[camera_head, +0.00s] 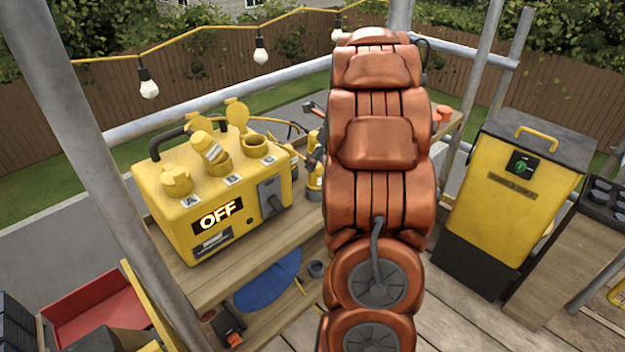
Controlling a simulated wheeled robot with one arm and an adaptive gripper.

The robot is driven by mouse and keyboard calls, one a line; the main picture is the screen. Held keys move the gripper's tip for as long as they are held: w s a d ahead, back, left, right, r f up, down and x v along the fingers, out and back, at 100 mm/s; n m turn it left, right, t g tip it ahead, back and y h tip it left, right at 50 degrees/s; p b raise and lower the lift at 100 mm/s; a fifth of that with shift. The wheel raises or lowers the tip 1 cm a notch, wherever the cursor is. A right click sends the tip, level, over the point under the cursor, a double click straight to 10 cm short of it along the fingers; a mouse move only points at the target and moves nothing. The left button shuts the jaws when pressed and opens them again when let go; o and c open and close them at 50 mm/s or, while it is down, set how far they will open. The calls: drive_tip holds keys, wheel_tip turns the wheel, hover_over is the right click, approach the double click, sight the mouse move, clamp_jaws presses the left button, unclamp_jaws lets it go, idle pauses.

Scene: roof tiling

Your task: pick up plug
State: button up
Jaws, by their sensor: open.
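A yellow power box (215,218) stands on a wooden shelf at the left. Its display reads OFF, and a dark grey lever sits on its front right. Its top has sockets marked A, B and C. Socket A (177,182) is covered by a yellow cap. At socket B a yellow piece with a pale band (211,150) stands tilted; it looks like a plug, but I cannot tell how far in it sits. Socket C (256,146) is open with its round lid raised. My copper-coloured arm fills the middle; my gripper is not visible.
The wooden shelf (190,283) holds tools partly hidden behind my arm. A yellow and black cabinet (505,205) stands at the right. A metal scaffold pole (75,120) rises at the left, close to the box. A light string hangs above. A red tray (95,305) lies lower left.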

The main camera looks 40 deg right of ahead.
sight(316, 173)
drive_tip(key=shift+s+p+x, duration=0.2)
drive_tip(key=shift+p+x, duration=0.15)
drive_tip(key=shift+x, duration=1.35)
drive_tip(key=shift+s+p+x, duration=0.2)
drive_tip(key=shift+p+x, duration=0.15)
drive_tip(key=shift+x, duration=1.35)
drive_tip(key=shift+d+f, duration=0.1)
drive_tip(key=shift+d, duration=0.1)
drive_tip(key=c, duration=1.4)
